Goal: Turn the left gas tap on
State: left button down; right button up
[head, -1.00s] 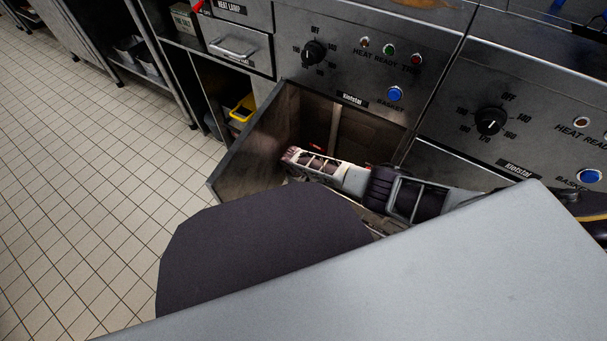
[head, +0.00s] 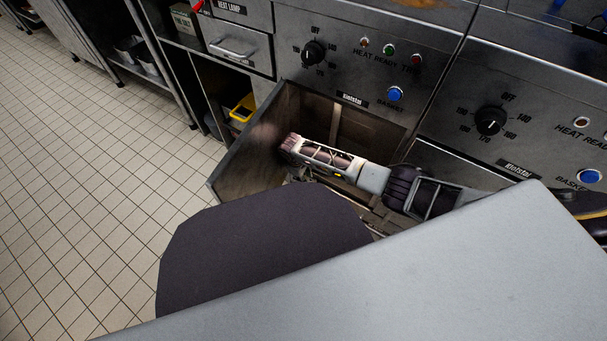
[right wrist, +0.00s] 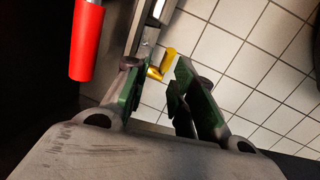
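In the head view my right gripper (head: 293,145) is inside the open cabinet under the left fryer panel, pointing left towards its open door. In the right wrist view the right gripper (right wrist: 158,72) has its two fingers apart. A small yellow lever (right wrist: 162,64), which looks like a gas tap handle, shows between and just beyond the fingertips. I cannot tell if a finger touches it. A red handle (right wrist: 86,42) hangs at the upper left, apart from the fingers. In the head view the lever is hidden. My left gripper is not in view.
The open cabinet door (head: 245,155) stands to the left of the gripper. The left fryer panel (head: 350,75) with its knob (head: 313,52) is above. A yellow tub (head: 243,108) sits on a shelf to the left. Tiled floor (head: 90,170) is clear.

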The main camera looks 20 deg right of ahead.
jog(key=shift+r, duration=0.7)
